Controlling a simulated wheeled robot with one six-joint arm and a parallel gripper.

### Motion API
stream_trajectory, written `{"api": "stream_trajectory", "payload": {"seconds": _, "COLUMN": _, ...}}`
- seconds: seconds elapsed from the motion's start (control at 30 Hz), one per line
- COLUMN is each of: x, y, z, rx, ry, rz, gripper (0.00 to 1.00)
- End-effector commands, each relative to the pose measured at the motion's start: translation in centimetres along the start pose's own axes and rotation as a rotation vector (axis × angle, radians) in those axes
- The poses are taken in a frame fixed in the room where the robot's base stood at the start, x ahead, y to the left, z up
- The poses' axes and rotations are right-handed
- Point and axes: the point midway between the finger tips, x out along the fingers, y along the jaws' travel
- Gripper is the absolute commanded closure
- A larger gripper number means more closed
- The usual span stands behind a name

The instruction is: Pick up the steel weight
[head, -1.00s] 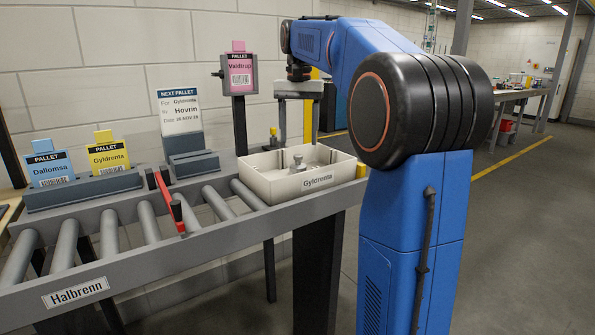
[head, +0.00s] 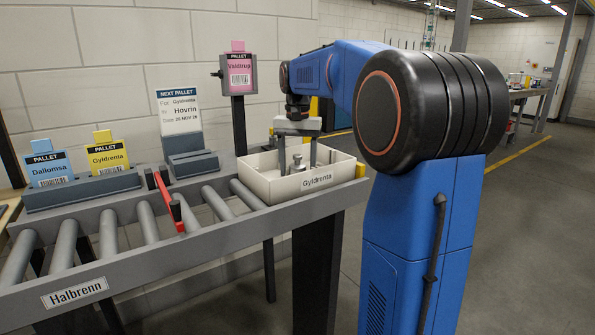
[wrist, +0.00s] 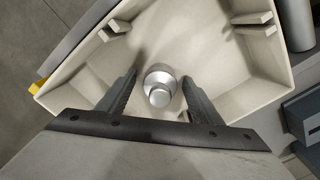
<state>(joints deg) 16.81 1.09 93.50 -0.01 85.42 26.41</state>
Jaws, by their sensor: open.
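The steel weight (head: 298,162) is a small silvery knobbed cylinder. It stands upright in the cream tray (head: 315,181) labelled "Gyldrenta", on the right end of the roller conveyor. My gripper (head: 297,170) is open, pointing down into the tray with one finger on each side of the weight. In the wrist view the weight (wrist: 159,84) sits between the two dark fingers, with a visible gap on both sides. No contact shows.
A red bar (head: 169,200) crosses the rollers left of the tray. Card holders with a blue card (head: 48,168), a yellow card (head: 108,155) and a white sign (head: 179,110) stand behind the conveyor. A pink card (head: 239,70) stands on a post behind the tray.

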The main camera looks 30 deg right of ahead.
Motion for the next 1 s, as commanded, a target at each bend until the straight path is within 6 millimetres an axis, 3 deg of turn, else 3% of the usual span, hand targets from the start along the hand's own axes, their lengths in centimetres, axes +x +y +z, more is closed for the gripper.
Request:
{"api": "stream_trajectory", "payload": {"seconds": 0.17, "x": 0.0, "y": 0.0, "z": 0.0, "rx": 0.0, "ry": 0.0, "rz": 0.0, "gripper": 0.4}}
{"api": "stream_trajectory", "payload": {"seconds": 0.4, "x": 0.0, "y": 0.0, "z": 0.0, "rx": 0.0, "ry": 0.0, "rz": 0.0, "gripper": 0.98}}
{"api": "stream_trajectory", "payload": {"seconds": 0.43, "x": 0.0, "y": 0.0, "z": 0.0, "rx": 0.0, "ry": 0.0, "rz": 0.0, "gripper": 1.0}}
{"api": "stream_trajectory", "payload": {"seconds": 0.77, "x": -0.7, "y": 0.0, "z": -0.1, "rx": 0.0, "ry": 0.002, "rz": -0.001, "gripper": 1.0}}
{"api": "stream_trajectory", "payload": {"seconds": 1.0, "x": -4.3, "y": -0.1, "z": -0.1, "rx": 0.0, "ry": 0.004, "rz": -0.002, "gripper": 1.0}}
